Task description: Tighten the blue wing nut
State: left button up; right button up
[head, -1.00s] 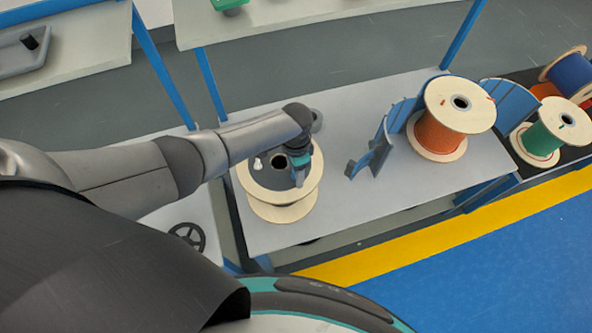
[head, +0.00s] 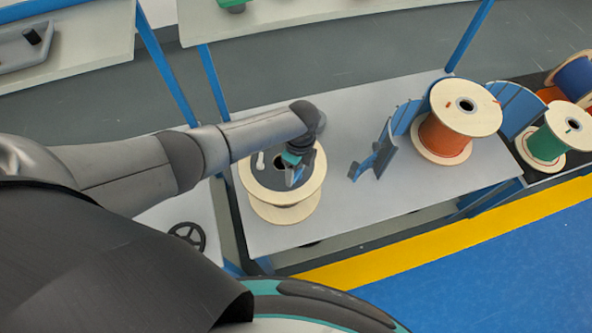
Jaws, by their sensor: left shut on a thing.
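My left gripper (head: 292,176) points down over the middle of a wooden spool (head: 310,184) with a dark disc (head: 266,178) on its top. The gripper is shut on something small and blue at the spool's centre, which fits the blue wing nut. The gripper's fingers and wrist hide most of it, so its exact shape and seating cannot be told. A small white peg or handle (head: 260,161) stands on the disc to the left of the gripper. My right gripper is not in view.
The spool sits on a grey table (head: 330,215). A blue bracket (head: 375,155) and an orange cable spool (head: 445,138) stand to its right. Green (head: 546,144) and blue (head: 577,76) cable spools are further right. A black handwheel (head: 187,236) is at lower left.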

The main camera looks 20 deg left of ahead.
aim_at(300, 171)
pick_arm(q)
jog(key=m, duration=0.3)
jog(key=m+b, duration=0.1)
jog(key=m, duration=0.2)
jog(key=shift+w+m, duration=0.2)
jog(key=shift+m, duration=0.1)
dwell(0.5)
jog(key=o, duration=1.4)
jog(key=shift+a, duration=0.1)
jog(key=r, duration=0.5)
jog(key=r+p, duration=0.1)
jog(key=r, duration=0.4)
jog(key=d+r+p, duration=0.1)
jog(key=r, duration=0.4)
jog(key=shift+w+r, duration=0.15)
jog(key=shift+w, duration=0.2)
